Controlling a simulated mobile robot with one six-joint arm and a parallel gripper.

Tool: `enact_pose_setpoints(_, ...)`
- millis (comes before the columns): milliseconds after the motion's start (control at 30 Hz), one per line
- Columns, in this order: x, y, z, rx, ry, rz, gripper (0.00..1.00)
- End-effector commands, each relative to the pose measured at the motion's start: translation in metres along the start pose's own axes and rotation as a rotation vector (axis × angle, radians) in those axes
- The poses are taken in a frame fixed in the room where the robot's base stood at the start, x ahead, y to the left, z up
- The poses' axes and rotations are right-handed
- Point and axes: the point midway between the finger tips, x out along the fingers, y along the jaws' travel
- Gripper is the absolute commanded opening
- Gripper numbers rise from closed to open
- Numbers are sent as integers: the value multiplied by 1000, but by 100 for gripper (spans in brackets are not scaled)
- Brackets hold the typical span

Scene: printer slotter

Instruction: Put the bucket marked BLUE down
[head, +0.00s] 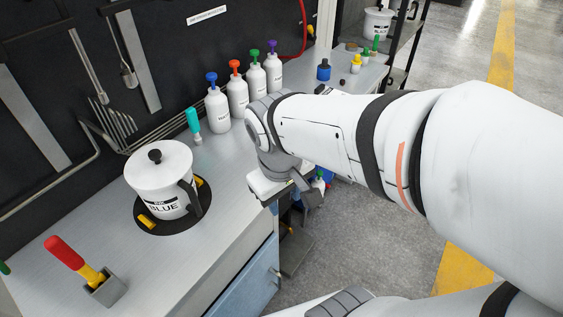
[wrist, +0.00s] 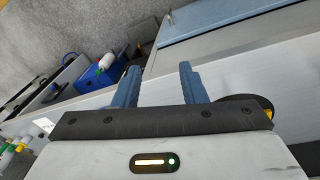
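The white bucket marked BLUE (head: 160,176) stands upright on a round black base (head: 150,228) on the bench. It has a lid with a black knob and a dark handle on its right side. My gripper (wrist: 158,82) is empty, its two blue fingers spread apart. It hangs by the bench's front edge, to the right of the bucket and apart from it. In the wrist view the bucket is not seen, but part of the black base (wrist: 248,104) shows at the right. In the head view my gripper's fingertips are hard to make out.
Several white bottles with coloured tops (head: 238,95) line the back of the bench (head: 225,185). A red and yellow handled tool stands in a grey holder (head: 106,290) at front left. A teal-topped item (head: 194,122) is behind the bucket. Another white bucket (head: 377,24) sits on a far shelf.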

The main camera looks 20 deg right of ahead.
Motion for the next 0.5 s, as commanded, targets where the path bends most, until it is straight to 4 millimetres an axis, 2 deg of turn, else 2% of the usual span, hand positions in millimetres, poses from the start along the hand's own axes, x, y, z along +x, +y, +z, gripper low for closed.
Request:
enact_pose_setpoints(100,-5,11,7,192,76,-43,38)
enact_pose_setpoints(200,-7,18,10,283,113,-64,38)
enact_pose_setpoints(500,-8,20,11,329,132,-75,38)
